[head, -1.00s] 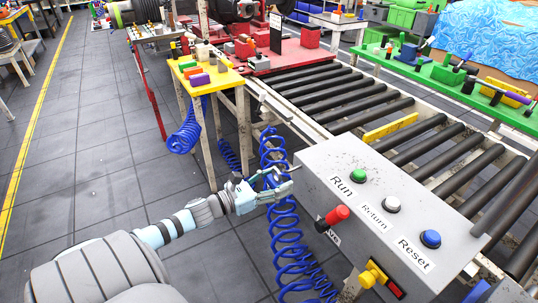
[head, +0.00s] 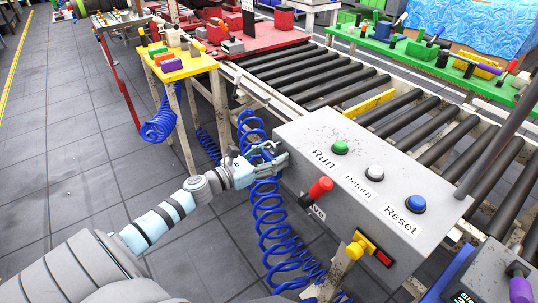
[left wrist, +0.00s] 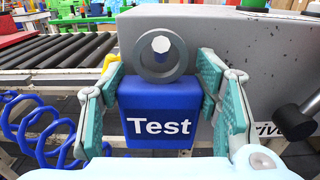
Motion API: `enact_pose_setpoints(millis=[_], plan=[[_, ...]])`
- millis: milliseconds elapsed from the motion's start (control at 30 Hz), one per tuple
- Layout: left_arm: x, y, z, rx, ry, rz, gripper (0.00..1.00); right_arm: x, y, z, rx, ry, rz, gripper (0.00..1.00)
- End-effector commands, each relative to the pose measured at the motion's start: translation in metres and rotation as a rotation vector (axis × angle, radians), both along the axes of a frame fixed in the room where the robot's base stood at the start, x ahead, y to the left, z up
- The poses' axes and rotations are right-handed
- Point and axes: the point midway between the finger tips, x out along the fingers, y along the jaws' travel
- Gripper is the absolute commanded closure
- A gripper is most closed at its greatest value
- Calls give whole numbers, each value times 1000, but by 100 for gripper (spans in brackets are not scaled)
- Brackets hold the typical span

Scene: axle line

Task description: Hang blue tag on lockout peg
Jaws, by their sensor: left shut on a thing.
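The blue tag (left wrist: 155,118), marked "Test" with a grey ring (left wrist: 141,62) on top, is upright between the fingers of my left gripper (left wrist: 160,105) in the left wrist view. The fingers are shut on its sides. A pale round end, perhaps the lockout peg (left wrist: 161,45), shows inside the ring's hole; I cannot tell whether the ring is around it or only in front of it. In the head view my left gripper (head: 273,160) is beside the left end of the grey control box (head: 300,150), and the tag is hard to make out. My right gripper is out of view.
The box carries green (head: 340,147), white (head: 375,173) and blue (head: 416,204) buttons, with a red-handled lever (head: 318,190) on its front. Blue coiled hoses (head: 270,215) hang behind and below my left gripper. A roller conveyor (head: 320,85) runs behind, and a yellow-topped stand (head: 180,68) is farther left.

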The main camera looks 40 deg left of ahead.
Motion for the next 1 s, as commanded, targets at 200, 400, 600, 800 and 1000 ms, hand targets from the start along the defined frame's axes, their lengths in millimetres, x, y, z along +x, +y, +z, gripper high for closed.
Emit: enact_pose_setpoints(millis=[200, 400, 600, 800, 1000], plan=[[0, 0, 1, 0, -1, 0, 72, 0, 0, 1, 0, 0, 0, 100], [0, 0, 1, 0, 0, 0, 72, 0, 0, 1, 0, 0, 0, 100], [0, 0, 1, 0, 0, 0, 20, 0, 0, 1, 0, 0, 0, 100], [0, 0, 1, 0, 0, 0, 20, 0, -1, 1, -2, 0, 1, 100], [-8, 3, 0, 1, 0, -1, 20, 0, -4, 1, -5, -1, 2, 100]])
